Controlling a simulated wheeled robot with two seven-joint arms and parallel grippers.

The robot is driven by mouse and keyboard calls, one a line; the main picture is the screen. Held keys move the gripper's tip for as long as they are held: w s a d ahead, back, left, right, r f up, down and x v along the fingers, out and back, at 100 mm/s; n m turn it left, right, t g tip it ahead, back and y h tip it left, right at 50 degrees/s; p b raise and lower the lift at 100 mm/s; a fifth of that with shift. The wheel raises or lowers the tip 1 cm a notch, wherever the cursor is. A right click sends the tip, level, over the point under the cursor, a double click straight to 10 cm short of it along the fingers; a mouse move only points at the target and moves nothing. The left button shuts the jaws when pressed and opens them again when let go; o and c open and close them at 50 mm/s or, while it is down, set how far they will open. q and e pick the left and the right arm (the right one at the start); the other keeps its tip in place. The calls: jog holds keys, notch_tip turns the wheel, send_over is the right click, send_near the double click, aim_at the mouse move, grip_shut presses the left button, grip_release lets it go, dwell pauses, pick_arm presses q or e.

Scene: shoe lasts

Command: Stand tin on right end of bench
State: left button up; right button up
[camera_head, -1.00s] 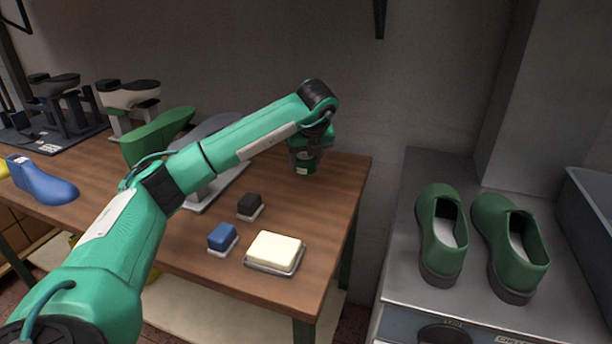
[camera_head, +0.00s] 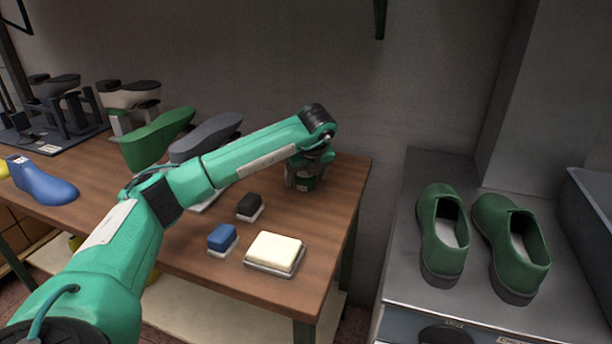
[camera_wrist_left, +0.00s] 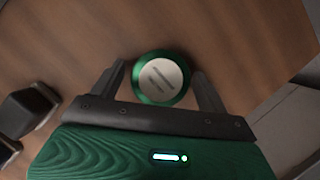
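The tin is a small green can with a pale round lid, seen from above in the left wrist view (camera_wrist_left: 160,78). In the head view the tin (camera_head: 305,184) is upright at the back right of the wooden bench (camera_head: 330,215), partly hidden by my gripper. Its base appears to be at the bench top. My left gripper (camera_head: 306,180) reaches down over it, with one finger on each side of the tin in the left wrist view (camera_wrist_left: 160,80). My right gripper is not in view.
A black block (camera_head: 249,207), a blue block (camera_head: 222,238) and a cream block on a tray (camera_head: 274,252) lie on the bench nearer the front. Shoe lasts (camera_head: 158,138) stand to the left. Green shoes (camera_head: 443,235) are on a grey cabinet to the right, across a gap.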

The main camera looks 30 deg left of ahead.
pick_arm(q)
jog(key=shift+r, duration=0.1)
jog(key=shift+r, duration=0.15)
jog(key=v, duration=1.2)
jog(key=shift+p, duration=0.35)
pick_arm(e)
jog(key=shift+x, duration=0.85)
